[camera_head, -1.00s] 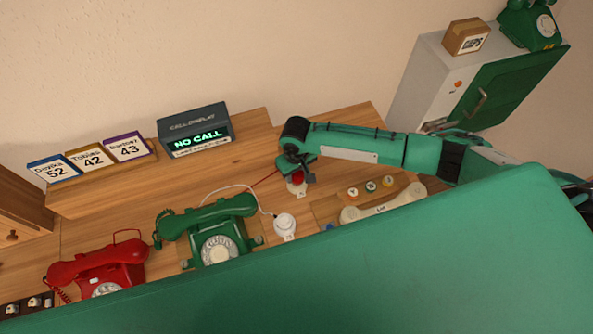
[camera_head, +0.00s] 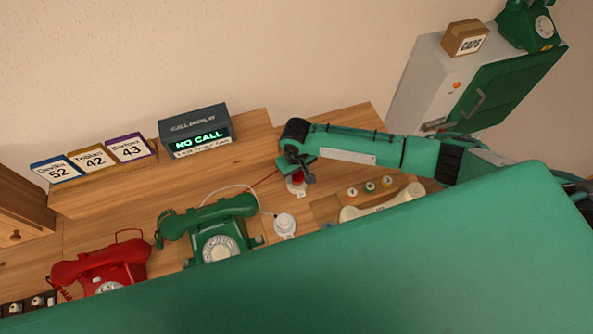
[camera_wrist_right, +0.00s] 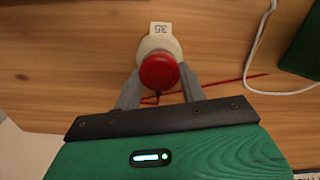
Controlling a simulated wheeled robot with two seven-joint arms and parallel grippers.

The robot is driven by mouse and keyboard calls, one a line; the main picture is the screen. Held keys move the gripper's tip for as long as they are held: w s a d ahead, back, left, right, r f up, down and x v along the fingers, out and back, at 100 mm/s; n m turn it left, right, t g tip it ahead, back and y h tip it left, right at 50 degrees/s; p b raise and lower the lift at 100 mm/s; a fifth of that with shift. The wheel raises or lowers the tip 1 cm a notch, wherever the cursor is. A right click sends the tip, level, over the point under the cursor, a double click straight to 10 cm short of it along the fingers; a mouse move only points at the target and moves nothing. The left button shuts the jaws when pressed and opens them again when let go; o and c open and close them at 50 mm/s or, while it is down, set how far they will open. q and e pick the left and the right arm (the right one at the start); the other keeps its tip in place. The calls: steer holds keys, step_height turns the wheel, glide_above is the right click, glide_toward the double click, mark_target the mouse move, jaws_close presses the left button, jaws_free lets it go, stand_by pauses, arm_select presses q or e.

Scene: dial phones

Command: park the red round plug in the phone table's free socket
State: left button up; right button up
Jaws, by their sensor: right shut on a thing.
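The red round plug (camera_wrist_right: 160,71) is between the fingers of my right gripper (camera_wrist_right: 158,84), which is shut on it. The plug (camera_head: 298,178) also shows under the gripper (camera_head: 299,170) in the head view. A white round socket (camera_wrist_right: 153,43) with a small label lies directly under the plug in the wrist view. A red cord (camera_wrist_right: 228,81) runs from the plug across the wooden table. My left gripper is not in view.
Another round socket with a white plug (camera_head: 284,222) stands beside the green phone (camera_head: 215,232). A red phone (camera_head: 98,268) is at the left. A cream handset (camera_head: 380,204) lies right of the gripper. The call display (camera_head: 195,132) stands behind on a raised shelf.

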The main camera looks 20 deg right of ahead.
steer(key=shift+f, duration=0.65)
stand_by(0.3)
steer(key=o, duration=1)
steer(key=shift+c, duration=0.2)
step_height(320, 180, up, 14)
steer(key=b, duration=0.3)
steer(key=shift+s+f, duration=0.15)
steer(key=shift+f, duration=0.05)
